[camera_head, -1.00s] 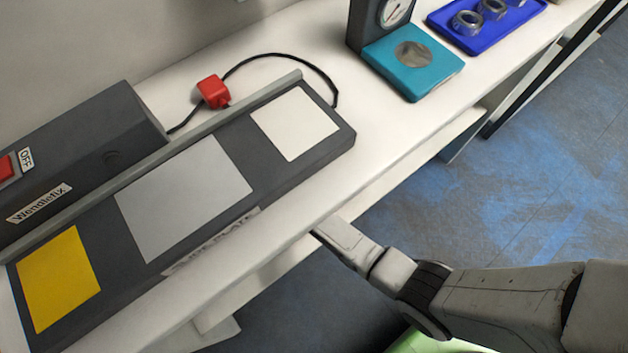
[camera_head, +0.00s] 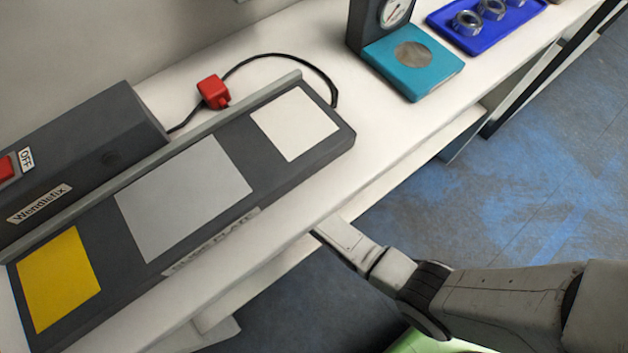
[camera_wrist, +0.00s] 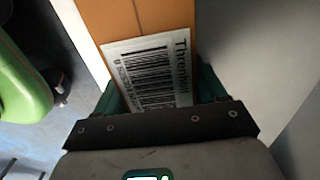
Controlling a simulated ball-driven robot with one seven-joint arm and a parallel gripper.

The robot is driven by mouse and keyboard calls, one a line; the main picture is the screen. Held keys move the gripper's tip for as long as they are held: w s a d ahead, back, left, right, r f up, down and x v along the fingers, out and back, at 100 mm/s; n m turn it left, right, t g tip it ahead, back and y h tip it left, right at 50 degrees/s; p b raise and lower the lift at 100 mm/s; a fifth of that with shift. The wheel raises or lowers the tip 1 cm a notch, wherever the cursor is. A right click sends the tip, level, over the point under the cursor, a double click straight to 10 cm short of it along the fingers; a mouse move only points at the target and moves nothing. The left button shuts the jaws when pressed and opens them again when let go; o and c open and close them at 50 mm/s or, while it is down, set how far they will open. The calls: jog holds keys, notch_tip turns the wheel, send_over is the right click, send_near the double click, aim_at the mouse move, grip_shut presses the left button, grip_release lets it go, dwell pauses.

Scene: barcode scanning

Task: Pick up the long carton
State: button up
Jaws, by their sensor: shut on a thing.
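The long carton (camera_wrist: 136,20) is orange-brown and shows at the top middle of the wrist view. A white barcode label (camera_wrist: 152,72) with printed text is on its near face. My gripper (camera_wrist: 160,92) is shut on the carton, with its green fingers on either side of the label. The carton's far end runs out of the picture. In the head view the carton is not visible, and my arm's end reaches under the bench edge, where the gripper is hidden.
The bench top (camera_head: 362,135) bears a dark slide plate device (camera_head: 255,165) with yellow, grey and white patches. A red box (camera_head: 213,92) with a cable, a teal scale (camera_head: 412,62) and a blue tray (camera_head: 485,22) stand behind it. Open blue floor lies at right.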

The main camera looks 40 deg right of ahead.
grip_shut()
jog(key=shift+r, duration=0.1)
jog(key=shift+w+r, duration=0.1)
jog(key=shift+r, duration=0.45)
notch_tip(320, 180, up, 2)
jog(key=shift+r+p, duration=0.25)
jog(key=shift+p, duration=0.45)
jog(key=s+d+r+p, duration=0.1)
jog(key=s+d+r, duration=0.2)
jog(key=s, duration=0.3)
jog(key=s+d+r+p, duration=0.2)
jog(key=s+r, duration=0.4)
jog(key=s, duration=0.1)
jog(key=shift+d+r+p, duration=0.15)
jog(key=shift+d+p, duration=0.15)
jog(key=shift+d, duration=0.1)
